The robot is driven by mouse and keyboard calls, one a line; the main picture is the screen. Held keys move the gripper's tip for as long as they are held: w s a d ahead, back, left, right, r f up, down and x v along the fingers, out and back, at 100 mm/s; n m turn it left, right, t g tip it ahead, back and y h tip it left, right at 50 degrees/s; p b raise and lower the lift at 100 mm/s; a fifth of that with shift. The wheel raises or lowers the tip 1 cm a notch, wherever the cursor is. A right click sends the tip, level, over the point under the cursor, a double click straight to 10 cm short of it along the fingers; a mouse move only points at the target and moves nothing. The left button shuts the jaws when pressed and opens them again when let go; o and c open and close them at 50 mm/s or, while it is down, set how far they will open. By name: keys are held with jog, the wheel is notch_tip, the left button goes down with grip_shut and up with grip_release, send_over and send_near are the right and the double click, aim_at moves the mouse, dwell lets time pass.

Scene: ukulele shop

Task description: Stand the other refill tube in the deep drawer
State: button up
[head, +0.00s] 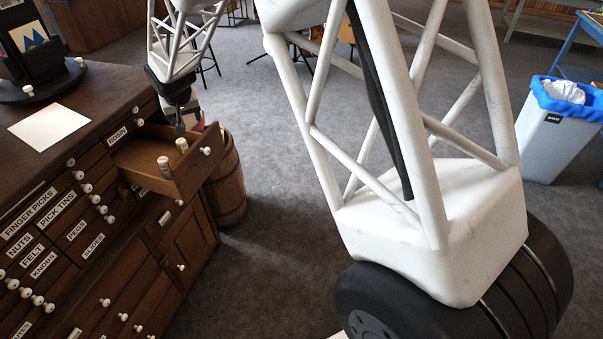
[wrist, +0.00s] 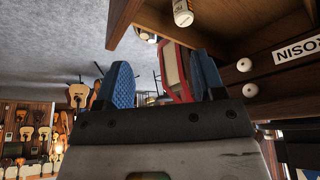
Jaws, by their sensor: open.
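The open drawer (head: 190,172) juts from the dark wooden cabinet, and part of its wooden wall shows in the wrist view (wrist: 262,22). Two pale refill tubes, one nearer (head: 163,166) and one farther (head: 182,145), stand upright in it with their tops showing; their bases are hidden. One tube end shows in the wrist view (wrist: 183,14). My gripper (head: 181,126) is at the drawer's far side, just beyond the farther tube. In the wrist view its blue-padded fingers (wrist: 165,68) are apart. A red-edged pale thing (wrist: 178,72) shows beside the right finger; I cannot tell what it is.
The cabinet top carries a white sheet (head: 49,125) and a round black stand (head: 40,88) with small white pieces on it. A wooden barrel (head: 227,185) stands beyond the drawer. A grey bin with a blue liner (head: 556,130) is at the right.

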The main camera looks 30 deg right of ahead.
jog(key=s+d+r, duration=0.6)
jog(key=s+r, duration=0.3)
jog(key=s, duration=0.3)
jog(key=s+d+r, duration=0.1)
jog(key=s+d, duration=0.2)
jog(key=s, duration=0.9)
jog(key=s+d+r+g, duration=0.1)
jog(key=s+d, duration=0.1)
jog(key=s, duration=1)
jog(key=s+d+r, duration=0.2)
jog(key=s+d, duration=0.1)
jog(key=s, duration=0.9)
jog(key=shift+d+g, duration=0.3)
jog(key=shift+d, duration=0.05)
jog(key=shift+c, duration=0.2)
